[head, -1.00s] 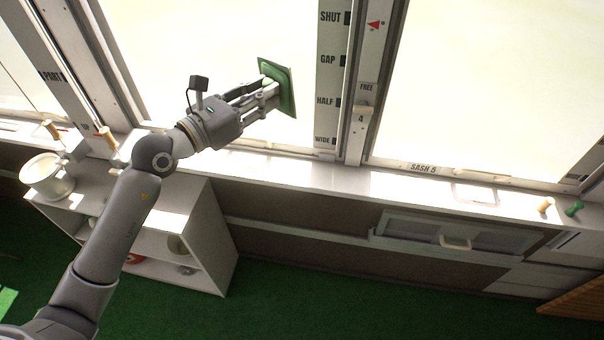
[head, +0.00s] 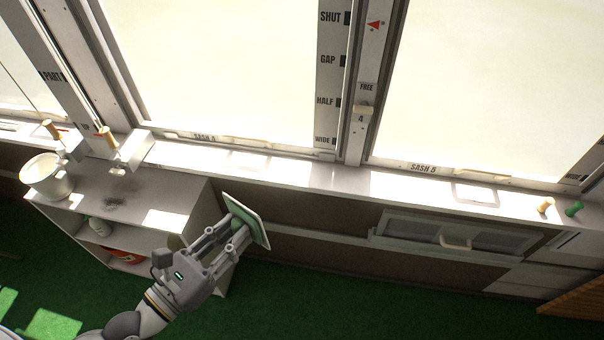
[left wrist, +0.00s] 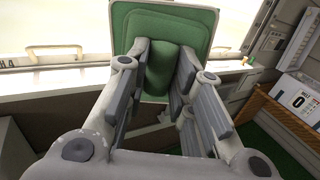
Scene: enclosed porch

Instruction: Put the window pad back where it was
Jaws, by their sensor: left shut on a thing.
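The window pad (head: 259,226) is a flat square with a green face and a pale edge. My left gripper (head: 237,232) is shut on the pad's green handle and holds it tilted in the air, right of the white shelf unit's top and in front of the wall below the sill. The left wrist view shows the pad (left wrist: 195,22) upright beyond the fingers, with the handle (left wrist: 161,68) between them. The window sill (head: 340,182) bears a rectangular outline (head: 476,194) below sash 5 and a fainter one below sash 4. My right gripper is not in view.
The white shelf unit (head: 180,190) stands at left, with a dark smudge on its top and a white pot (head: 46,176) at its left end. A wooden knob (head: 545,205) and a green knob (head: 574,208) stand at the sill's right. Green floor (head: 360,305) is clear.

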